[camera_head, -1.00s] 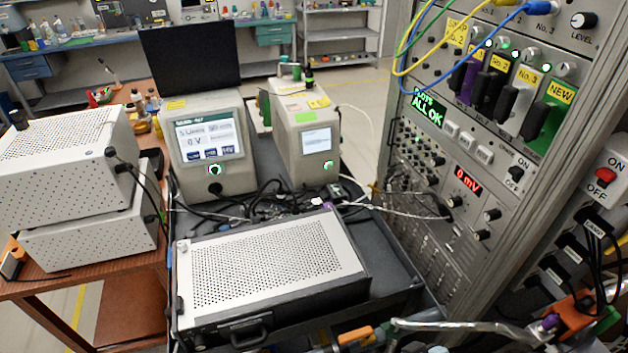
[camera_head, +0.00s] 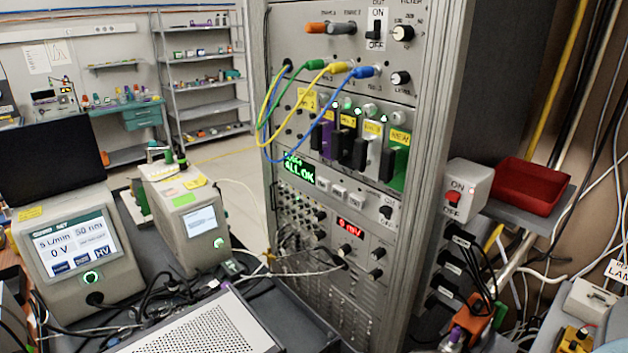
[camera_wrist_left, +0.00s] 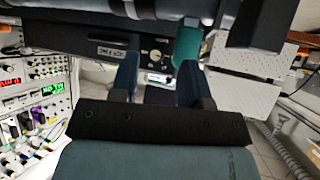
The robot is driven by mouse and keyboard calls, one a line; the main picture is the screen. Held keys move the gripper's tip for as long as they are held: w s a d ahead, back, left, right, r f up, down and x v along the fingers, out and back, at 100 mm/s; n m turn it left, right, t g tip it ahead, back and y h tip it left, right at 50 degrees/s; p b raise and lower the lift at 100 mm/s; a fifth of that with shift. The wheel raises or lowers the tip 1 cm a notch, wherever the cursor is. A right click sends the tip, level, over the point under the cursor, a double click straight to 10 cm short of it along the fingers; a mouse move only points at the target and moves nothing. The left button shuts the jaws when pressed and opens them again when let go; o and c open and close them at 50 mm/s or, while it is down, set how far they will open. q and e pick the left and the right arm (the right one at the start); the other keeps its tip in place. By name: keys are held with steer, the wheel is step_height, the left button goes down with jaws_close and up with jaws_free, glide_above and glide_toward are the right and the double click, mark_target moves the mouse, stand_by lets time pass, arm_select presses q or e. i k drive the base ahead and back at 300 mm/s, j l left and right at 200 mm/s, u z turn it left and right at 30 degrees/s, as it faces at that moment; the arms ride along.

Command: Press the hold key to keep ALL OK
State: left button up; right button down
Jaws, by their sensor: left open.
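A green-lit display reading ALL OK (camera_head: 299,169) sits on the tall grey instrument rack in the head view. A row of small pale keys (camera_head: 340,191) lies just right of and below it. Their labels are too small to read, so I cannot tell which is the hold key. The left wrist view shows lit rack panels with a green display (camera_wrist_left: 48,90) at its left side. My left gripper (camera_wrist_left: 158,72) shows only in that view, open, nothing held between its fingers, apart from the panel. My right gripper is in neither view.
Yellow, green and blue cables (camera_head: 318,82) loop in front of the rack above the display. A grey switch box with a red button (camera_head: 452,198) and a red tray (camera_head: 527,186) stand to the right. A perforated instrument case (camera_head: 205,330) and two screened instruments fill the cart at left.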

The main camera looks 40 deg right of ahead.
mark_target(340, 192)
steer(key=z, duration=1.25)
